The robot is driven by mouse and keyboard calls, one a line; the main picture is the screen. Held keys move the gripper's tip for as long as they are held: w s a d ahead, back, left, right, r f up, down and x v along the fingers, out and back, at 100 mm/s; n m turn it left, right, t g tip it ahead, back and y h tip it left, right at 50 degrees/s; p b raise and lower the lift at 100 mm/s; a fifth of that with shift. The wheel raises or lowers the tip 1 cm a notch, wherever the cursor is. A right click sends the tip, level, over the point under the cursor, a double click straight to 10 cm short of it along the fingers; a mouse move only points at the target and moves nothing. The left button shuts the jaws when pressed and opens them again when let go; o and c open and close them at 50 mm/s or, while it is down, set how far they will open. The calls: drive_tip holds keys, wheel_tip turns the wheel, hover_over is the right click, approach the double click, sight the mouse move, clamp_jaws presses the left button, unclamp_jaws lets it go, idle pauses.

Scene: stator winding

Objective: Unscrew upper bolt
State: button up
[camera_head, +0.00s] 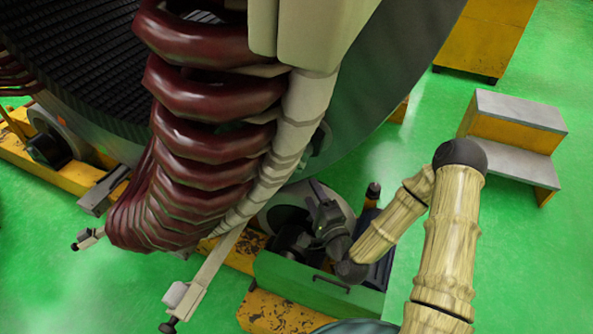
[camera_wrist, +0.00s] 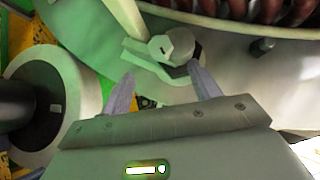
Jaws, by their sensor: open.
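A pale grey hex-headed bolt (camera_wrist: 174,46) shows in the wrist view, on a bracket against the curved grey rim of the stator. My gripper (camera_wrist: 160,78) is open, its two fingers pointing toward the bolt. The bolt head lies just beyond the fingertips, roughly between their lines, and nothing is between the fingers. I cannot tell if the right finger touches the bracket. In the head view my gripper (camera_head: 320,192) is below the stator's rim, near its lower right side; the bolt is not clearly visible there.
The stator's dark red coils (camera_head: 205,100) fill the upper left. A green box (camera_head: 320,290) stands below my gripper. A roller (camera_wrist: 60,105) is at left in the wrist view. Grey-topped steps (camera_head: 515,125) stand at right. Green floor is free between my arm and the steps.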

sight(299, 168)
drive_tip(key=p+x, duration=0.1)
drive_tip(key=x, duration=1.1)
drive_tip(key=c, duration=1)
drive_tip(key=shift+o, duration=0.2)
drive_tip(key=shift+r+p, duration=0.1)
drive_tip(key=shift+p, duration=0.35)
